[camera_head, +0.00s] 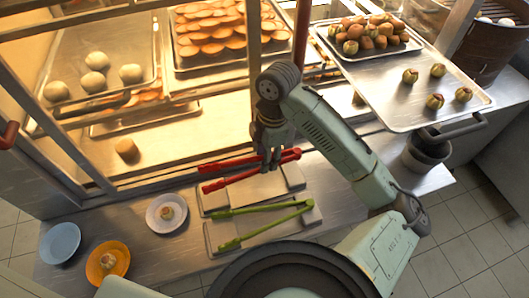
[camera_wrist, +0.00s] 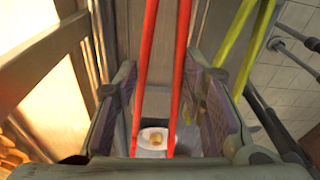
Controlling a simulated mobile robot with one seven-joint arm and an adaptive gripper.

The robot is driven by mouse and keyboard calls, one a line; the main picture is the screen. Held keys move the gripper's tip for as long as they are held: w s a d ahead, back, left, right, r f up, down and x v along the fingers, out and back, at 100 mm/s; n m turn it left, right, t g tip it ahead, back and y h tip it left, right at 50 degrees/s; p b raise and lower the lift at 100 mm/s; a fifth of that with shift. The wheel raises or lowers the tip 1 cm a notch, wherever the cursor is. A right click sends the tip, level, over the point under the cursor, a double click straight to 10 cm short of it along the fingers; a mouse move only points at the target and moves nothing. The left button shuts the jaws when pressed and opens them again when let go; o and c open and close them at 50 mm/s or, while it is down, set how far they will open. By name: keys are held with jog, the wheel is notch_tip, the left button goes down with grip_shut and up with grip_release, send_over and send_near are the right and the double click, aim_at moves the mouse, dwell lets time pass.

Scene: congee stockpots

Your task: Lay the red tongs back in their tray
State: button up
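The red tongs (camera_head: 230,183) lie over the upper tray (camera_head: 262,190) on the steel counter, their two arms spread to the left and one arm reaching past the tray's back edge. My gripper (camera_head: 270,165) is down at their right part, near the joined end. In the wrist view, my gripper (camera_wrist: 162,75) stands open, its fingers apart on either side of the red tongs (camera_wrist: 148,75), with narrow gaps showing. Whether the tongs touch the tray is unclear. The green tongs (camera_head: 262,221) lie on the lower tray (camera_head: 300,216); they also show in the wrist view (camera_wrist: 245,45).
A glass-fronted case with trays of buns stands behind. A blue plate (camera_head: 60,243), an orange plate (camera_head: 96,258) and a white plate (camera_head: 156,222) sit at left. A large tray (camera_head: 400,110) of filled pieces juts out at upper right, above a dark pot (camera_head: 425,155).

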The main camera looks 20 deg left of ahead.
jog(key=shift+f+b, duration=3)
jog(key=shift+f, duration=0.85)
jog(key=o, duration=0.6)
jog(key=shift+o, duration=0.2)
notch_tip(320, 180, up, 12)
jog(key=shift+w+d, duration=0.45)
